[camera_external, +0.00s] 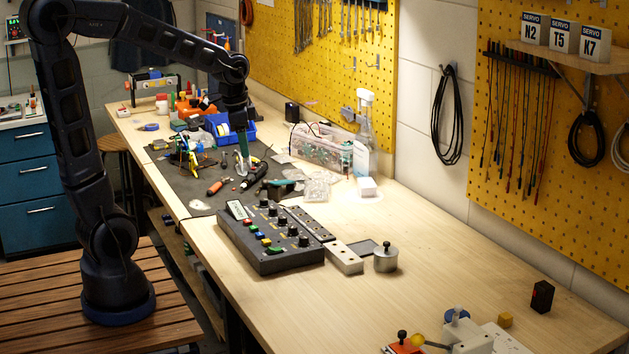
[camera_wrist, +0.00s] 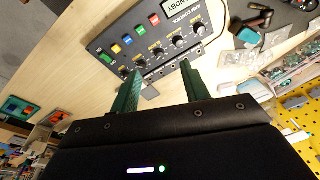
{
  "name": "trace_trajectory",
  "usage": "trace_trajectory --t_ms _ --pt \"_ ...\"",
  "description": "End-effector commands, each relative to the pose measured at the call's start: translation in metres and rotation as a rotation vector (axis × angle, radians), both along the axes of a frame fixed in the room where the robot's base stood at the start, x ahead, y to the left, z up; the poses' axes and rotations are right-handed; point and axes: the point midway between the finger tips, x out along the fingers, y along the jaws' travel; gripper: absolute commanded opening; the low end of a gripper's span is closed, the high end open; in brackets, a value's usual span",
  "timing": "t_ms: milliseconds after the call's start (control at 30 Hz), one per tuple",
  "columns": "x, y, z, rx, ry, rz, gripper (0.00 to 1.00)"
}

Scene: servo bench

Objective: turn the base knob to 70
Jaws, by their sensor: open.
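The black control box (camera_external: 262,250) stands on the bench in the external view, with several black knobs, coloured buttons and a small display. In the wrist view the box (camera_wrist: 118,32) reads "ARM CONTROL" and its display (camera_wrist: 183,22) reads "STANDBY". A row of knobs (camera_wrist: 158,54) runs along its side nearest my fingers. Their small labels and settings are too small to read, so I cannot tell which is the base knob. My gripper (camera_external: 243,155) is open and empty, pointing down over the dark mat beyond the box. Its teal fingers (camera_wrist: 162,69) also show in the wrist view.
The dark mat (camera_external: 200,205) holds tools, a blue bin (camera_external: 238,131) and other clutter. A white block (camera_external: 344,258) and a metal cylinder with a black knob (camera_external: 386,260) stand right of the box.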

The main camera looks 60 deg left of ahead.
Motion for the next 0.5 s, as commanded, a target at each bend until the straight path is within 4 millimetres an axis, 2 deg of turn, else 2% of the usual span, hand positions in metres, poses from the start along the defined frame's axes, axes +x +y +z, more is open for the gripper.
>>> trace_trajectory --t_ms 200,500 --pt "0.04 0.037 -0.031 0.003 0.071 -0.085 0.46" --pt "0.082 0.087 -0.08 -0.008 0.147 -0.205 0.46"
